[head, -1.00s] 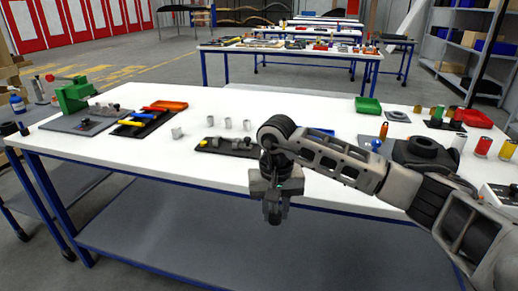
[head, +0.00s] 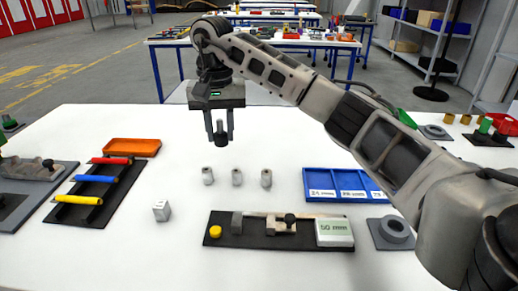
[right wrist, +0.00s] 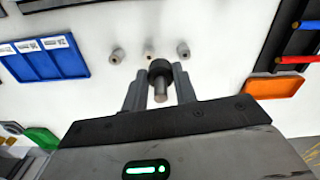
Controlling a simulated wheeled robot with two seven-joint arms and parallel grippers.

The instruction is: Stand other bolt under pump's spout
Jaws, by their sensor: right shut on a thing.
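My right gripper (head: 218,135) is above the white table, behind the row of small grey cylinders in the head view. It is shut on a bolt (head: 220,128) with a dark head and hangs clear of the table top. In the right wrist view the bolt (right wrist: 160,82) sits between the two fingers (right wrist: 160,92), its dark head and grey shank showing. I cannot make out a pump or its spout in the current views. My left gripper is not in view.
Three small grey cylinders (head: 237,177) stand on the table (head: 120,255). Around them are a blue divided tray (head: 345,185), an orange tray (head: 132,147), a dark tool board (head: 265,240), a grey block (head: 161,210) and a screwdriver rack (head: 80,207). The table's back middle is bare.

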